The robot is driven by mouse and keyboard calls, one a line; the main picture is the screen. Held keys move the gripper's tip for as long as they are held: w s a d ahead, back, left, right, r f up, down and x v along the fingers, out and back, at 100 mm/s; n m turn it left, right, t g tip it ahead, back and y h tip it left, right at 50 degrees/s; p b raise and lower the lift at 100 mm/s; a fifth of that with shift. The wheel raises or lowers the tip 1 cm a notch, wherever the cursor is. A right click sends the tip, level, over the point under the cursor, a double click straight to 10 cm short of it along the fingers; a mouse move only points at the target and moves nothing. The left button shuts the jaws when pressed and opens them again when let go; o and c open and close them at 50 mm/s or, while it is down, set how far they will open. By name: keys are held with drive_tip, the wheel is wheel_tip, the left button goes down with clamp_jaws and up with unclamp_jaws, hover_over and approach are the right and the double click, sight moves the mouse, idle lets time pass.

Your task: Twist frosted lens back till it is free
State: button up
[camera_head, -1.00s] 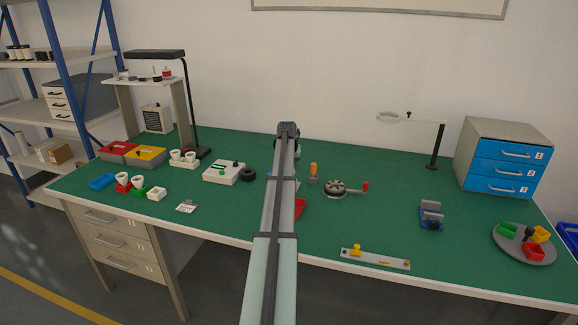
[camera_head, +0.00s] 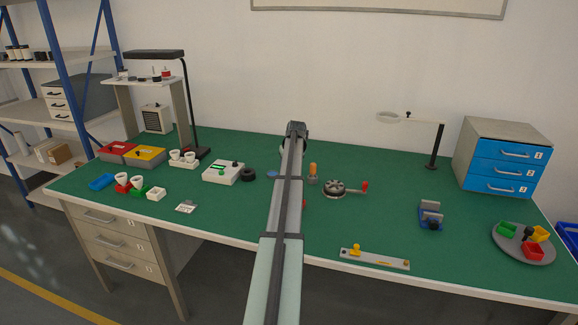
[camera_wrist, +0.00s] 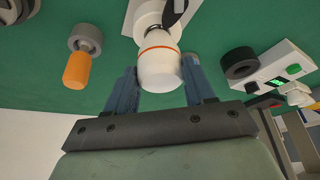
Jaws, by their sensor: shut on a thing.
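The frosted lens (camera_wrist: 160,71) is a white rounded cap with an orange ring at its far end, in the middle of the wrist view. My gripper (camera_wrist: 160,66) is shut on it, with one blue-grey finger on each side. Beyond the ring, the lens meets a white fitting (camera_wrist: 155,18) that runs off the top edge. I cannot tell whether the lens is still threaded in. In the head view my arm hides the lens and the fingers.
An orange-handled tool (camera_wrist: 77,70) stands in a grey ring left of the lens. A black ring (camera_wrist: 240,63) and a white box (camera_wrist: 286,60) with a green display are on the right.

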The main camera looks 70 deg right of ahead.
drive_tip(key=shift+n, duration=0.4)
drive_tip(key=shift+s+d+n+t+y, duration=0.1)
drive_tip(key=shift+n+t+y, duration=0.45)
drive_tip(key=shift+n, duration=0.95)
drive_tip(key=o, duration=1.1)
drive_tip(key=shift+r, duration=0.1)
drive_tip(key=v, duration=1.3)
drive_tip(key=shift+s+r, duration=0.1)
drive_tip(key=shift+r, duration=0.15)
